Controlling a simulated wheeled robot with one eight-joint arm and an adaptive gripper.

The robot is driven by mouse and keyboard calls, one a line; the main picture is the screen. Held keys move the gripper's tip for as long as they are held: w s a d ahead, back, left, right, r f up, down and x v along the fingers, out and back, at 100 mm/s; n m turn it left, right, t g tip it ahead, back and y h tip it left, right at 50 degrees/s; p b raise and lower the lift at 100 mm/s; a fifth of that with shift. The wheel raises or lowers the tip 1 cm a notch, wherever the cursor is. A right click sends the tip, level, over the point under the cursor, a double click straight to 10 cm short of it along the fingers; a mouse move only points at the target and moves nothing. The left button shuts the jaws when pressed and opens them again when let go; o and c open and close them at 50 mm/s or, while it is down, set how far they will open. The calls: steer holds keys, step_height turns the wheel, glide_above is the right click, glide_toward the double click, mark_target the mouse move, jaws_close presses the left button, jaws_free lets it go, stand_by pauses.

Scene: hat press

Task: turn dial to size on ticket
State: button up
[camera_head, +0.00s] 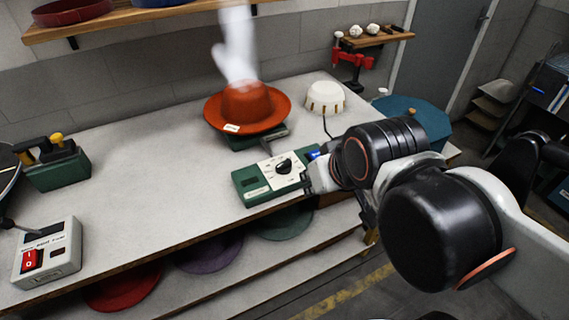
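A green box with a white face and a black dial (283,167) sits at the front edge of the bench, right of the middle. The marks around the dial are too small to read. An orange hat (247,106) rests on a dark green stand behind the box. A small white ticket (232,128) shows on its brim, and its writing is too small to read. My gripper (314,177) is at the right side of the dial box, close to a blue part of it. My own wrist hides most of the gripper, so its fingers cannot be made out.
A box with a red switch (30,260) stands at the left front, with a green and black device (55,163) behind it. Steam rises over the hat. A white ribbed dome (325,98) stands to the hat's right. The bench's left middle is clear.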

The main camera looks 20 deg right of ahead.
steer(key=o, duration=0.7)
steer(key=shift+w+r+g+p, duration=0.35)
steer(key=shift+w+r, duration=0.5)
steer(key=shift+w, duration=0.15)
steer(key=shift+o, duration=0.2)
steer(key=n+g+p, duration=0.5)
steer(key=g+p, duration=0.1)
glide_above(284, 163)
step_height(284, 163, down, 4)
step_height(284, 163, down, 14)
steer(key=b, duration=0.4)
steer(key=shift+r, duration=0.2)
steer(key=shift+c, duration=0.6)
steer(key=c, duration=0.9)
